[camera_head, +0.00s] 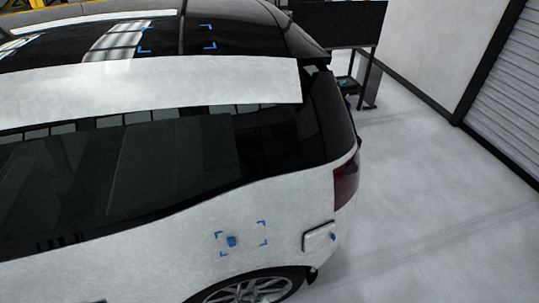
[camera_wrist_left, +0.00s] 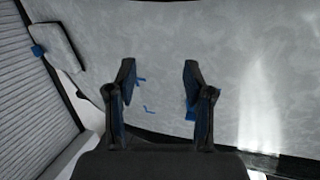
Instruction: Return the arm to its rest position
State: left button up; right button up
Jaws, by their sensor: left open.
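My left gripper (camera_wrist_left: 158,72) shows in the left wrist view with its two dark fingers spread apart and nothing between them. Past the fingers is the white side panel of the car (camera_wrist_left: 255,60). Blue corner marks (camera_wrist_left: 148,110) show on it between the fingers, and a blue piece shows beside the right finger. In the head view the white car (camera_head: 150,250) carries a blue piece (camera_head: 231,241) between blue corner marks. No clear part of either gripper shows in the head view. My right gripper is out of sight.
A small raised white panel (camera_head: 318,236) with a blue spot is near the tail light. A pale strip (camera_head: 150,85) runs along the roof edge. A dark stand (camera_head: 367,80) is behind the car. The floor (camera_head: 440,200) right of the car is clear, up to a shutter (camera_head: 510,95).

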pick_arm(q)
jog(key=s+a+f+m+g+h, duration=0.1)
jog(key=s+a+f+g, duration=0.15)
jog(key=s+f, duration=0.4)
jog(key=s+a+f+g, duration=0.1)
jog(key=s+f+g, duration=0.25)
jog(key=f, duration=0.65)
jog(key=s+a+f+m+g+h, duration=0.1)
jog(key=s+a+f+g, duration=0.1)
jog(key=s+f, duration=0.5)
jog(key=s+a+f+g+y, duration=0.1)
jog(key=s+a+f+g, duration=0.1)
jog(key=s, duration=0.4)
jog(key=s+a+f+g, duration=0.2)
jog(key=s+a+f, duration=0.2)
jog(key=s+f, duration=0.1)
jog(key=s+a+f+n+g+y+b, duration=0.1)
jog(key=s+a+f+g, duration=0.2)
jog(key=s, duration=0.5)
jog(key=shift+a+f+y, duration=0.2)
jog(key=shift+a+y, duration=0.1)
jog(key=shift+a, duration=0.2)
